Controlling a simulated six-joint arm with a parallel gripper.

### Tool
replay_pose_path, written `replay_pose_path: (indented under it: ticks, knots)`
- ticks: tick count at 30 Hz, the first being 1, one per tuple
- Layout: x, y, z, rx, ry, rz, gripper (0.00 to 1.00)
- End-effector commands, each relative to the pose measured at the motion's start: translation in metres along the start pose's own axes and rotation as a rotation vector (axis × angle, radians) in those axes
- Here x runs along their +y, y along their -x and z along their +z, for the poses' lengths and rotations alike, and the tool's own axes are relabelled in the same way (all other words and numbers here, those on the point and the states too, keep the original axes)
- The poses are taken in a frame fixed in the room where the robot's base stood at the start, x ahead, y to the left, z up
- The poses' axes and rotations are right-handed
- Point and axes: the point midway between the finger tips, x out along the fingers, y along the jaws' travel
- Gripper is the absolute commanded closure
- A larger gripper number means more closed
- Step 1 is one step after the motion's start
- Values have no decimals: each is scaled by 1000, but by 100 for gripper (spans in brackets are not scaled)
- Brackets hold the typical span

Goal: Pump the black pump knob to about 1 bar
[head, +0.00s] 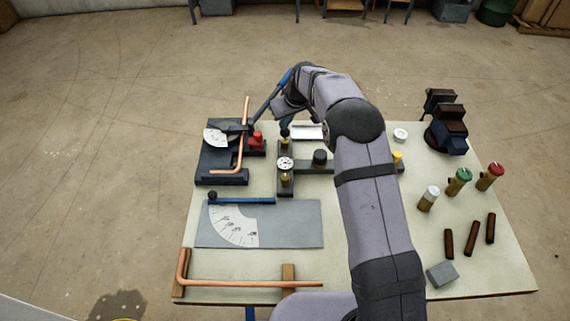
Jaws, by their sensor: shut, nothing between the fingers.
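A dark cross-shaped fitting (286,190) lies on the table with a round white-faced gauge (285,163) at its middle. The gauge is too small to read. A wide black knob (320,156) stands upright on its right arm and looks most like the pump knob. A smaller black knob (285,133) tops the brass part behind the gauge. My gripper (287,110) is shut and empty above the back of the fitting, behind and to the left of the wide knob, apart from it. Its fingertips are hard to make out.
A pipe bender (222,179) with a copper pipe and a raised blue-gripped lever stands left, near my gripper. A red knob (257,138) is beside it. A yellow knob (397,156) is right of my arm. A vice (447,127) stands at the back right.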

Motion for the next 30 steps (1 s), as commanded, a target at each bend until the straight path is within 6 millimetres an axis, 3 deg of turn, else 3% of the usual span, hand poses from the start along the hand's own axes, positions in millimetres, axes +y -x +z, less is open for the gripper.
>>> replay_pose_path:
  ticks: [30]
  knots:
    - [0,-10,6,-4,0,-2,100]
